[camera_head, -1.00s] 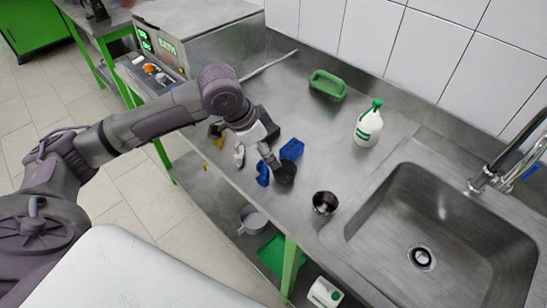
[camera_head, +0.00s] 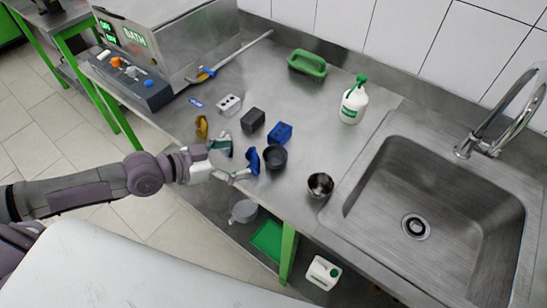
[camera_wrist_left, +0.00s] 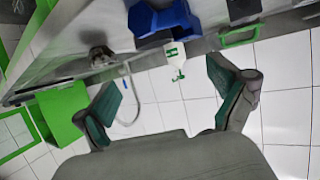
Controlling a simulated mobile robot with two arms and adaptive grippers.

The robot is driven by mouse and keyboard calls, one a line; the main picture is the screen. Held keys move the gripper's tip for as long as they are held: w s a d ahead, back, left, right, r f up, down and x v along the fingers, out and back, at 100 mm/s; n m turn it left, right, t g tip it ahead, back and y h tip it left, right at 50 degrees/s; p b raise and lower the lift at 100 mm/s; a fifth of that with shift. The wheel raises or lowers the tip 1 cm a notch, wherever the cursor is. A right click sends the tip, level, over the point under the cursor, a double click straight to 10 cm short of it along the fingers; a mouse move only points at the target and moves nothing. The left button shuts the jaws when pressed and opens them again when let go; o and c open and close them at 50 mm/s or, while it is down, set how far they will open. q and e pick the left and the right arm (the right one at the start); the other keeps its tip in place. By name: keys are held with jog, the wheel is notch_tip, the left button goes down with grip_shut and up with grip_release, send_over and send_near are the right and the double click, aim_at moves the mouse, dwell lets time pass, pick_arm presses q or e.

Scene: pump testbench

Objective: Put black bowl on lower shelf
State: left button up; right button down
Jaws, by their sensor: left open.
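The black bowl (camera_head: 275,157) stands upright on the steel counter, right of a blue curved object (camera_head: 253,162) and in front of a blue block (camera_head: 280,133). My left gripper (camera_head: 234,161) is open and empty at the counter's front edge, left of the bowl and apart from it. Its two green-padded fingers (camera_wrist_left: 167,66) are spread in the left wrist view, where I cannot make out the black bowl for certain. The lower shelf (camera_head: 210,205) shows partly below the counter. My right gripper is not in view.
A metal bowl (camera_head: 320,185) stands between the black bowl and the sink (camera_head: 430,200). A black block (camera_head: 252,121) and a white-green bottle (camera_head: 353,103) are farther back. A pot (camera_head: 243,211), a green tray (camera_head: 268,240) and a jerry can (camera_head: 323,272) occupy the lower level, beside a green table leg (camera_head: 288,252).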

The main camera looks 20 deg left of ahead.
pick_arm(q)
jog(key=p, duration=0.1)
send_near(285, 153)
jog(key=shift+w+d, duration=0.25)
jog(key=shift+w, duration=0.7)
jog(key=x, duration=0.1)
jog(key=p+x, duration=0.1)
jog(key=x, duration=0.1)
jog(key=p+x, duration=0.1)
jog(key=shift+d+f, duration=0.3)
jog(key=shift+f, duration=0.1)
jog(key=shift+w+d+f, duration=0.25)
jog(key=shift+d, duration=0.05)
jog(key=shift+s, duration=0.1)
jog(key=shift+c, duration=1.2)
jog(key=c, duration=1.2)
